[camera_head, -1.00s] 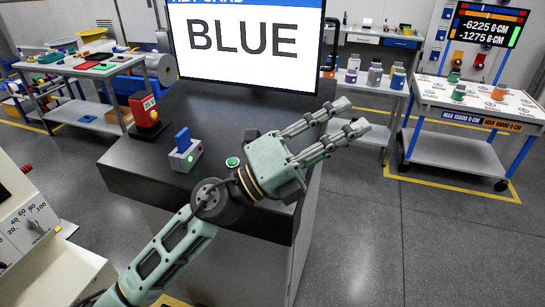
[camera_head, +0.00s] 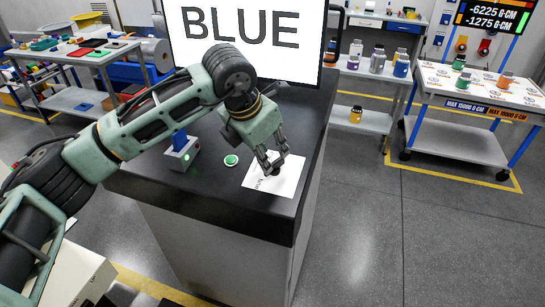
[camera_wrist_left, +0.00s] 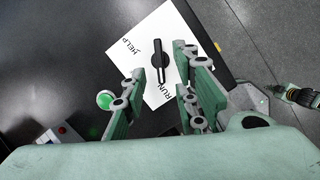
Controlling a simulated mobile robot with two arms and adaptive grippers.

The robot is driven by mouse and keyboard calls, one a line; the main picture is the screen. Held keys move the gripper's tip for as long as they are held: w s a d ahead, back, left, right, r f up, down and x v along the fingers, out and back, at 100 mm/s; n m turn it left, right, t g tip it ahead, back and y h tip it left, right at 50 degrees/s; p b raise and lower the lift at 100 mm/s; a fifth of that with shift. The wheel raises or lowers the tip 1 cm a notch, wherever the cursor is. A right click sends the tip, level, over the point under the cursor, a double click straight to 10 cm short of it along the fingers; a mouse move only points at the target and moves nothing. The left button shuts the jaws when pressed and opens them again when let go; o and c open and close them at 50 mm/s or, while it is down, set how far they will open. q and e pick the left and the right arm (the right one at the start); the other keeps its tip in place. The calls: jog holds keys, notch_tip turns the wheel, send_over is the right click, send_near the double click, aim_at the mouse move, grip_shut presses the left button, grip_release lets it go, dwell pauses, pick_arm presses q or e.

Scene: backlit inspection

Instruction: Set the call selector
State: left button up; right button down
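In the head view, the left gripper (camera_head: 272,163) is over the card (camera_head: 285,182) and mostly hides the knob. A part at the right edge of the wrist view may be my right gripper (camera_wrist_left: 293,94).
A green button (camera_head: 231,160) and a grey box with a blue lever (camera_head: 181,143) stand left of the card on the dark pedestal (camera_head: 225,196). A screen reading BLUE (camera_head: 240,62) stands behind. The pedestal's right edge lies close to the card.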

aim_at(273, 163)
pick_arm(q)
jog(key=p+x, duration=0.1)
jog(key=x, duration=0.3)
jog(key=shift+r, duration=0.1)
jog(key=shift+w+d+f+p, duration=0.15)
jog(key=shift+f+p, duration=0.15)
jog(key=shift+f, duration=0.2)
jog(key=shift+c, duration=0.2)
grip_shut()
